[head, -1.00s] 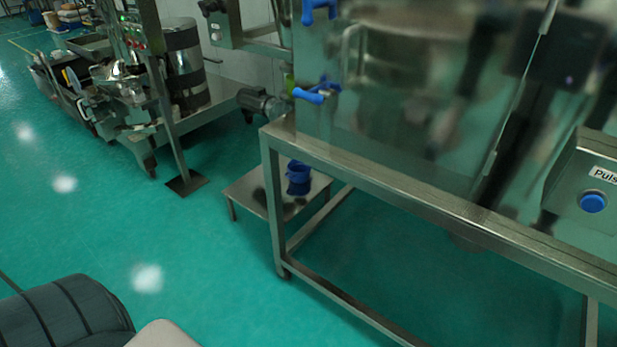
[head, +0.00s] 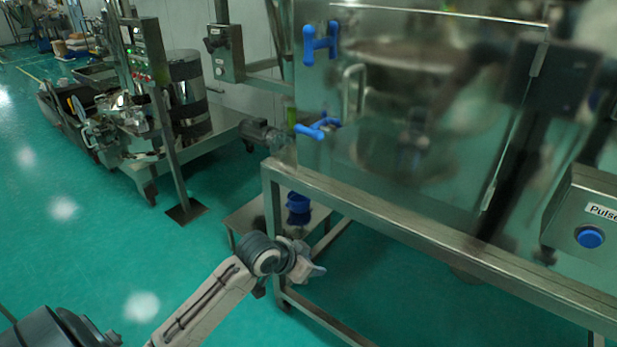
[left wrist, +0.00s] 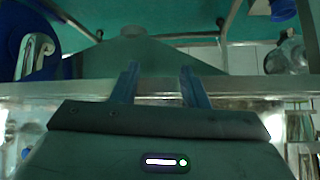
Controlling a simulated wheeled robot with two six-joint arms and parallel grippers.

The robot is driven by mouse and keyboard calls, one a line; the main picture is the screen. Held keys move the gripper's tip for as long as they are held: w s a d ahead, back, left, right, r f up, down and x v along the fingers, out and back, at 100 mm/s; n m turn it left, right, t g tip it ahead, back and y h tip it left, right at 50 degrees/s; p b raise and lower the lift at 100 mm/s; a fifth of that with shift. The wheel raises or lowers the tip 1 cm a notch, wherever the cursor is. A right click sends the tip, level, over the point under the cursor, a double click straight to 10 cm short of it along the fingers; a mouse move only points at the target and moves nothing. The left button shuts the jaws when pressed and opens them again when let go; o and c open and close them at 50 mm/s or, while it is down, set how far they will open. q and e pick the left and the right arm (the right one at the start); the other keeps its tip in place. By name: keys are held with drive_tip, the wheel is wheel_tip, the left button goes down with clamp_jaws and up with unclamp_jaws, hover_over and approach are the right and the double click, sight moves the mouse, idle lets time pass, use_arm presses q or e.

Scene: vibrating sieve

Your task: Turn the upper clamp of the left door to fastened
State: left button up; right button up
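The left door (head: 425,150) is a large see-through panel with a metal pull handle (head: 352,90). The blue upper clamp (head: 320,43) sits near the door's upper left edge; its large parts look upright. A blue lower clamp (head: 318,128) is below it, its lever lying nearer level. My left gripper (head: 312,271) is well below both clamps, in front of the frame's left leg, touching neither. In the left wrist view its two fingers (left wrist: 160,82) are apart with nothing between them. My right gripper is not in view.
The machine's steel frame (head: 400,215) runs across below the door. A low steel stand (head: 245,218) with a blue cup (head: 298,203) is behind my left gripper. A control box with a blue button (head: 590,237) is at right. Green floor is free at left.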

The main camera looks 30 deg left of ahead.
use_arm(q)
drive_tip(key=w+a+r+t, duration=0.2)
drive_tip(key=w+a+r, duration=0.2)
drive_tip(key=w+r, duration=0.55)
drive_tip(key=t+h, duration=0.3)
drive_tip(key=t, duration=0.4)
approach(309, 44)
drive_tip(key=shift+n, duration=0.3)
drive_tip(key=p+x, duration=0.2)
drive_tip(key=x, duration=0.1)
drive_tip(key=p+x, duration=0.2)
drive_tip(key=x, duration=0.2)
drive_tip(key=p+x, duration=0.2)
drive_tip(key=x, duration=0.1)
drive_tip(key=shift+w+a, duration=0.3)
drive_tip(key=shift+w, duration=0.15)
drive_tip(key=shift+f, duration=0.1)
clamp_jaws()
